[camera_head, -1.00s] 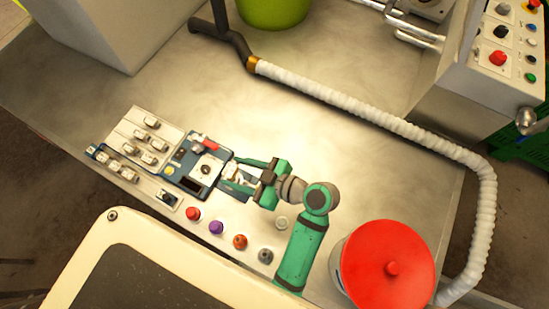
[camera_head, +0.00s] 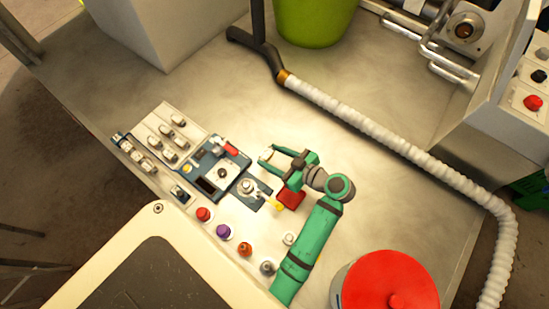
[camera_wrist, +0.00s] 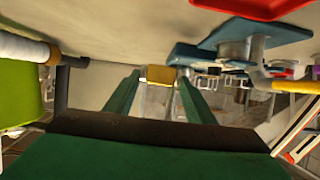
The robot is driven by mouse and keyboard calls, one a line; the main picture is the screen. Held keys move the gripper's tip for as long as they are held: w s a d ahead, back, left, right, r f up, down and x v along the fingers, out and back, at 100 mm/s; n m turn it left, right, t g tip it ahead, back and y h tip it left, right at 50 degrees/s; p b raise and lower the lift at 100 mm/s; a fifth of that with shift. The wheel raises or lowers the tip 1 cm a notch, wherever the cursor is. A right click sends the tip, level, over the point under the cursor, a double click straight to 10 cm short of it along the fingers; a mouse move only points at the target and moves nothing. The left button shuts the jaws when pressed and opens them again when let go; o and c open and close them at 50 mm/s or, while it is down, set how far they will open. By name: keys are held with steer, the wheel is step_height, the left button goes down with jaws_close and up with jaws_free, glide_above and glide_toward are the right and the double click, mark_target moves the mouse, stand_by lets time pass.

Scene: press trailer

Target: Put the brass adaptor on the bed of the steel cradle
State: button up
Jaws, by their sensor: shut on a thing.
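My gripper (camera_head: 268,156) is above the worktop, right of the blue device, its fingers pointing left. It is shut on a small brass-coloured piece, which looks like the brass adaptor; it shows as a golden block (camera_wrist: 160,75) between the fingertips in the wrist view. A silver fixture on a blue plate (camera_head: 247,188), with a yellow handle (camera_head: 273,204), sits below and left of my gripper, apart from it. It also shows at the upper right of the wrist view (camera_wrist: 235,48). I cannot tell whether this fixture is the steel cradle.
A red pad (camera_head: 291,197) lies beside the fixture, under my arm. A blue device (camera_head: 219,172) and several small grey parts (camera_head: 160,143) stand left. Several coloured knobs (camera_head: 223,231) line the front. A white hose (camera_head: 370,133) crosses behind. The worktop's back middle is clear.

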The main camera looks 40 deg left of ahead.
mark_target(274, 163)
steer(key=shift+w+a+f, duration=0.25)
steer(key=shift+w+f, duration=0.25)
steer(key=shift+f, duration=0.1)
steer(key=shift+w+a+f, duration=0.2)
steer(key=shift+w+f, duration=0.3)
steer(key=shift+f, duration=0.05)
step_height(274, 163, down, 3)
steer(key=shift+w+d+f, duration=0.15)
steer(key=shift+s+a, duration=0.25)
steer(key=o, duration=0.9)
steer(key=shift+o, duration=1.1)
steer(key=shift+d, duration=0.1)
